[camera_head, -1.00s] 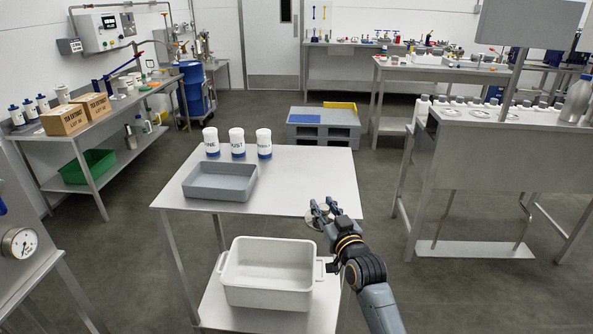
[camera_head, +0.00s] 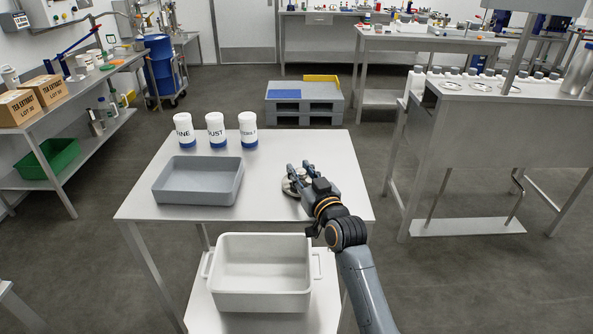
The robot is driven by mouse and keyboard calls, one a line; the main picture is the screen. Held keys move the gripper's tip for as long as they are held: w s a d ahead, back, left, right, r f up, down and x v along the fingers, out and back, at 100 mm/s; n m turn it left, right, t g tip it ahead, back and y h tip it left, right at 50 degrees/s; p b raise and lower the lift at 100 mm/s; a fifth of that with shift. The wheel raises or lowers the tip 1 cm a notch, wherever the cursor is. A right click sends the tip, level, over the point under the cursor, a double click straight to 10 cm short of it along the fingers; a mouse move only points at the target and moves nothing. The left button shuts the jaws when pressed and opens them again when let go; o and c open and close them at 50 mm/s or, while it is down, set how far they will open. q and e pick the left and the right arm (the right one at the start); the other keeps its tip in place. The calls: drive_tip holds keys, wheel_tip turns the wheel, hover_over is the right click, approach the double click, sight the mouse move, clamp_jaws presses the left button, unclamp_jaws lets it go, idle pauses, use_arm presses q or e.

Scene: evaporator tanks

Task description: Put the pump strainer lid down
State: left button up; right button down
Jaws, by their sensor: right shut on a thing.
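The pump strainer lid (camera_head: 289,187) is a small round greyish disc, mostly hidden behind my gripper. My right gripper (camera_head: 297,176) is shut on it over the right part of the steel table (camera_head: 265,207). The lid is at or just above the table top; I cannot tell whether it touches. My left gripper is not in view.
A grey tray (camera_head: 199,198) lies on the table left of the gripper. Three white jars with blue bases, one a dust jar (camera_head: 216,131), stand behind it. A white tub (camera_head: 262,300) sits on the lower shelf. The table's right front is clear.

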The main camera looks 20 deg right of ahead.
drive_tip(key=shift+s+f, duration=0.15)
drive_tip(key=shift+s, duration=0.15)
drive_tip(key=shift+w+d+f, duration=0.1)
drive_tip(key=shift+f, duration=0.15)
drive_tip(key=c, duration=1)
unclamp_jaws()
drive_tip(key=shift+r, duration=0.1)
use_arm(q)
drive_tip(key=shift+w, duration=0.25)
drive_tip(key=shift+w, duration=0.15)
use_arm(e)
drive_tip(key=shift+s, duration=0.2)
drive_tip(key=s, duration=0.7)
drive_tip(key=s+d, duration=0.1)
drive_tip(key=s, duration=0.3)
drive_tip(key=shift+d, duration=0.1)
drive_tip(key=shift+s, duration=0.35)
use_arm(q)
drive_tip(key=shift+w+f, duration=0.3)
